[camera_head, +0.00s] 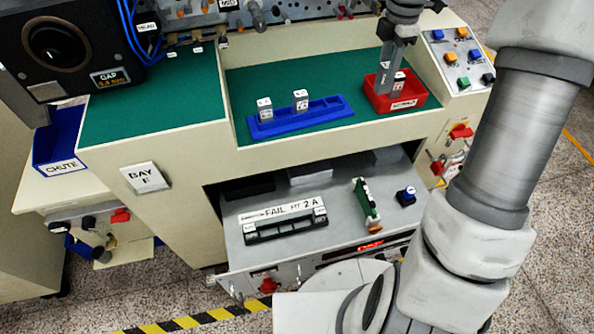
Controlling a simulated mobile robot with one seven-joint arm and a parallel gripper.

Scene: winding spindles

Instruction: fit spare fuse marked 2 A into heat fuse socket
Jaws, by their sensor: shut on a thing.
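My gripper (388,84) points down into a small red bin (428,98) on the green bench top. It is shut on what looks like a pale fuse (398,84), partly hidden by the fingers and too small to read. In the open bay below, a dark block (284,227) carries a white label reading "FAIL", "HT" and "2 A". I cannot tell whether the heat fuse socket there is empty.
A green-and-white upright lever (366,204) and a blue knob (405,196) stand right of the block. The bench front edge overhangs the bay. A button panel (459,52) is at upper right. A blue chute (58,148) is at left. My arm covers the right side.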

